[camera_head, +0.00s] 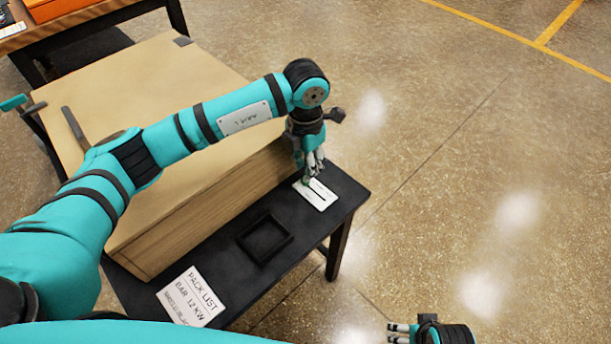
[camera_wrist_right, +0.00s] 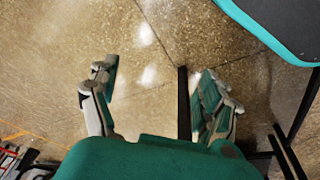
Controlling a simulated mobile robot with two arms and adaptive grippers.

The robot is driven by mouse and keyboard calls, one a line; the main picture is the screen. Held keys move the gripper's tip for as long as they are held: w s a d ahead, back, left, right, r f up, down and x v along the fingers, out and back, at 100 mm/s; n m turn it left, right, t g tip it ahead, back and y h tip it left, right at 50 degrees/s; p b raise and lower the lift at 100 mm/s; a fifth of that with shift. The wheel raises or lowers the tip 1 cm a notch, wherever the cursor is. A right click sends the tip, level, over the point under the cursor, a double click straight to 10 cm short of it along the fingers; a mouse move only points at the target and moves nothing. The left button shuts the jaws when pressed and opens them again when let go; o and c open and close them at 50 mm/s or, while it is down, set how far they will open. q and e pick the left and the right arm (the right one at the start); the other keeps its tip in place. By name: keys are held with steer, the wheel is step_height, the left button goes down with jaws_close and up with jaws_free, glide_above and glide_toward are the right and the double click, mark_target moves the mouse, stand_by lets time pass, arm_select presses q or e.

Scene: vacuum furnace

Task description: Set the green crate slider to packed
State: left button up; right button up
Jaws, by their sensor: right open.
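A white slider panel (camera_head: 318,195) with a dark slot lies on the dark table at its far right end. A small green bit shows at the panel's left edge by my left fingertips; I cannot tell whether it is the slider's knob. My left gripper (camera_head: 309,178) points down at the panel, its fingers close together and partly covering it. Whether it is open or holds anything is unclear. My right gripper (camera_head: 393,331) is at the bottom right, off the table. The right wrist view shows its fingers (camera_wrist_right: 158,78) apart with only floor between them.
Open floor (camera_head: 470,150) is to the right.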

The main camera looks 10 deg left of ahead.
arm_select(q)
steer(key=shift+f, duration=2.1)
arm_select(e)
steer(key=shift+w+r, duration=0.1)
steer(key=shift+r, duration=0.85)
arm_select(q)
steer(key=shift+c, duration=0.4)
jaws_close()
